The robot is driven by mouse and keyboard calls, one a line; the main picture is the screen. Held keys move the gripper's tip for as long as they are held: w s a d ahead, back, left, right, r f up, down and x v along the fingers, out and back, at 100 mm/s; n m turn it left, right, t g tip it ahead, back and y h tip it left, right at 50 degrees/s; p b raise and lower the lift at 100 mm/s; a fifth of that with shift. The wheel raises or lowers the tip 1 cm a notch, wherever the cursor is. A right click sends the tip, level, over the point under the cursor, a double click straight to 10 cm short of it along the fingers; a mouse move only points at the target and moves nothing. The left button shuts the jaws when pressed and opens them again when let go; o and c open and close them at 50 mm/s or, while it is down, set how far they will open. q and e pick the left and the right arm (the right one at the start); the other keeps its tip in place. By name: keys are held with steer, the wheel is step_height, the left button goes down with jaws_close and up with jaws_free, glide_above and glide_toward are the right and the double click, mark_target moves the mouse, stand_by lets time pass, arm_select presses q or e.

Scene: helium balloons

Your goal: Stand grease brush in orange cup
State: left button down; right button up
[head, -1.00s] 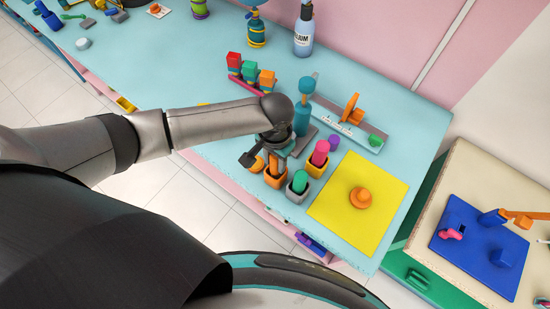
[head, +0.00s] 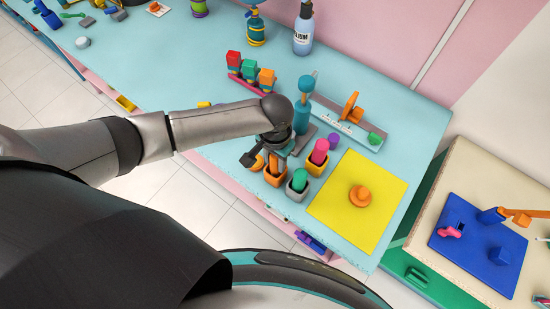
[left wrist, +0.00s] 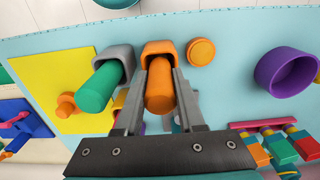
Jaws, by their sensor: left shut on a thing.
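The orange cup (head: 273,181) stands on the light blue table, and its rim shows in the left wrist view (left wrist: 159,47). An orange cylinder (left wrist: 160,98), which appears to be the grease brush's handle, rises from the cup's mouth. My left gripper (head: 274,156) is over the cup. In the left wrist view my left gripper (left wrist: 161,78) has one finger on each side of the orange cylinder and is shut on it. The brush's lower end is hidden inside the cup. My right gripper is not in view.
A grey cup (head: 298,192) with a green cylinder (head: 299,180) stands close beside the orange cup. A yellow cup (head: 317,167) holds a pink cylinder (head: 320,151). A yellow mat (head: 338,208) carries an orange knob (head: 360,197). A teal bottle (head: 302,119) stands behind the gripper.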

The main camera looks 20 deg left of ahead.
arm_select(q)
steer(key=shift+f, duration=0.25)
steer(key=shift+f+b, duration=0.35)
steer(key=shift+f, duration=0.25)
jaws_free()
stand_by(0.5)
steer(key=shift+r, duration=0.15)
steer(key=shift+r+p, duration=0.4)
steer(key=shift+r, duration=4)
steer(key=shift+s, duration=0.1)
